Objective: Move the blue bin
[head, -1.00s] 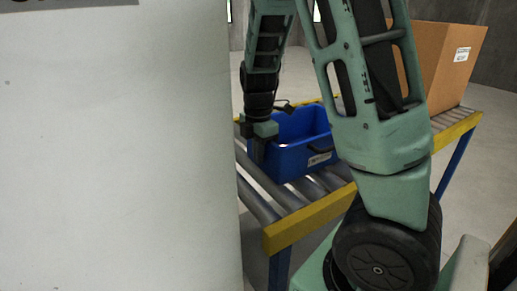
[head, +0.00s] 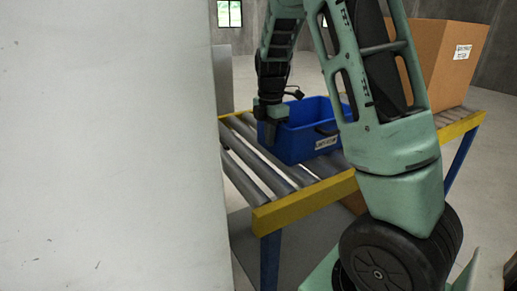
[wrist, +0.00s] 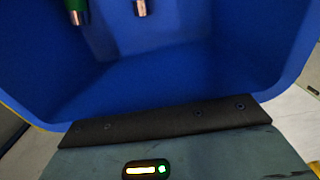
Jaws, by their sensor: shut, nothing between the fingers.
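The blue bin (head: 312,147) sits upright on the roller conveyor in the head view, with a white label on its near side. My arm partly covers its right part. My gripper (head: 269,132) points down at the bin's left end; whether it touches the bin is unclear. The wrist view looks into the bin's blue interior (wrist: 180,85), where a copper-coloured end (wrist: 140,7) and a green piece with a copper-coloured end (wrist: 77,10) show at the top. My gripper's dark edge (wrist: 165,122) crosses the bottom of that view. The gripper is shut and empty.
The roller conveyor (head: 300,215) has yellow rails and blue legs. Bare rollers lie left of the bin. A cardboard box (head: 440,65) stands on the conveyor at the right. A large white panel (head: 110,150) fills the left of the head view.

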